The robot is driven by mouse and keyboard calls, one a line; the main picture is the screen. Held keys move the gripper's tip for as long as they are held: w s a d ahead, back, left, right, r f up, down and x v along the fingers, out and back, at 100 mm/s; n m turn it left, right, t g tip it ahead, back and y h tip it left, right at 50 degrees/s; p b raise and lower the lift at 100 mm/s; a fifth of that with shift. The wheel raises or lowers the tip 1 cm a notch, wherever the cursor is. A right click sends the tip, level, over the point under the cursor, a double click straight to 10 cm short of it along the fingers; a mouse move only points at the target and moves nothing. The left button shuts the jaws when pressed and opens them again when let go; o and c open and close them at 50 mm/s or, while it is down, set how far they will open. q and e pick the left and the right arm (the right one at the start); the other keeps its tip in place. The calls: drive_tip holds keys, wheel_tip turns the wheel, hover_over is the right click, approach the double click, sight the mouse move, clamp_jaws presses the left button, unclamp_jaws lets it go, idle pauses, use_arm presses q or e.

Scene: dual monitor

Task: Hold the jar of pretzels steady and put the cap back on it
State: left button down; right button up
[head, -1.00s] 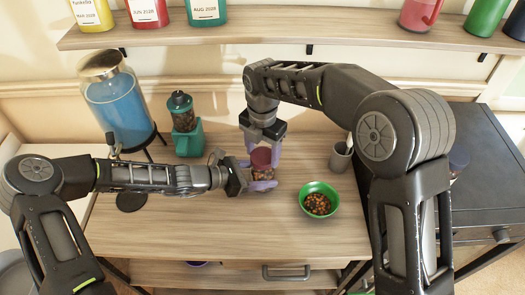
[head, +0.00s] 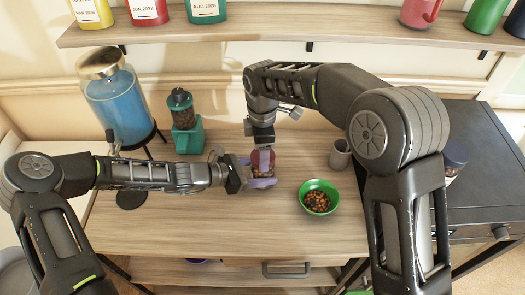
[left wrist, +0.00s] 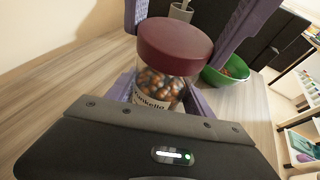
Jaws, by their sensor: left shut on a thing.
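The clear jar of pretzels (left wrist: 158,90) stands upright on the table, its label partly visible in the left wrist view. My left gripper (head: 264,176) is shut on the jar low down, with purple fingers around its sides. The dark red cap (left wrist: 175,44) sits on top of the jar, looking about level; whether it is fully seated cannot be told. My right gripper (head: 262,158) comes down from above with its purple fingers on either side of the cap. Whether these fingers press on the cap is not clear. In the head view they partly hide the cap.
A green bowl of small pieces (head: 318,197) stands right of the jar, with a grey cup (head: 340,154) behind it. A teal grinder (head: 187,138) and a blue dispenser (head: 120,105) stand at the back left. The front of the table (head: 170,235) is clear.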

drive_tip(key=m, duration=0.5)
drive_tip(key=shift+m, duration=0.3)
drive_tip(key=m, duration=0.2)
drive_tip(key=shift+m, duration=0.4)
drive_tip(key=m, duration=0.5)
drive_tip(key=shift+w, duration=0.1)
drive_tip(key=m, duration=0.5)
drive_tip(key=shift+m, duration=0.3)
drive_tip(key=m, duration=0.7)
drive_tip(key=o, duration=1.4)
drive_tip(key=shift+c, duration=0.2)
